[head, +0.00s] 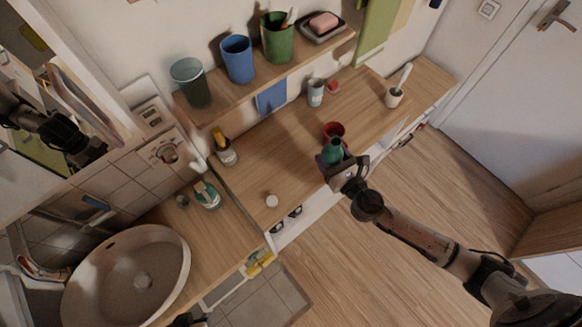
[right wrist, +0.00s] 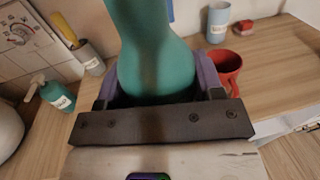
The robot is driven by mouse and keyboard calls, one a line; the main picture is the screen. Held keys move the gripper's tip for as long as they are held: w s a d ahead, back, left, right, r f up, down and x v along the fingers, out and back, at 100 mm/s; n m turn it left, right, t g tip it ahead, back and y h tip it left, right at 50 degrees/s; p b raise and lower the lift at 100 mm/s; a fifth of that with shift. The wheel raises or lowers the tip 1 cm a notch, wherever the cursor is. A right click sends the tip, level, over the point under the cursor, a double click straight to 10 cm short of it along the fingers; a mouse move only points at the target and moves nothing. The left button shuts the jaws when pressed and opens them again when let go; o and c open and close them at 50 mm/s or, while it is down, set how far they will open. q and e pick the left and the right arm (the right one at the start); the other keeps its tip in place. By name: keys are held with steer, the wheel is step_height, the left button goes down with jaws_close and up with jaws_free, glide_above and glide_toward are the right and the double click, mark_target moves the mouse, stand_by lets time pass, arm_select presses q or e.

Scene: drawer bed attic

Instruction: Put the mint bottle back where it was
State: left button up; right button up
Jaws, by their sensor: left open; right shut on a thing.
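The mint bottle (head: 333,151) is a teal-green bottle with a narrower upper part. It also fills the top middle of the right wrist view (right wrist: 155,55). My right gripper (head: 345,172) is shut on it, its fingers on either side of the bottle's lower part. The bottle is over the wooden counter, close to a red mug (head: 334,130); I cannot tell whether its base touches the counter. My left gripper (head: 88,150) is open and empty at the far left, dark against the mirror area.
A labelled green pump bottle (head: 207,195) stands near the basin (head: 125,278). A shelf above the counter (head: 245,170) holds cups and a soap dish (head: 322,27). A grey cup (head: 315,92), a brush holder (head: 394,97) and a small white jar (head: 271,200) stand on the counter.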

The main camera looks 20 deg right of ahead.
steer(key=w+a+f+b, duration=0.2)
steer(key=a+f, duration=0.1)
steer(key=w+a+f+b, duration=0.2)
steer(key=w+f, duration=0.1)
steer(key=f, duration=0.1)
steer(key=w+a+f+b, duration=0.1)
steer(key=w+a+f, duration=0.2)
steer(key=shift+a+f+b, duration=0.3)
steer(key=shift+f+b, duration=0.1)
steer(key=shift+w, duration=0.1)
steer(key=shift+f, duration=0.15)
steer(key=o, duration=1)
steer(key=shift+c, duration=0.2)
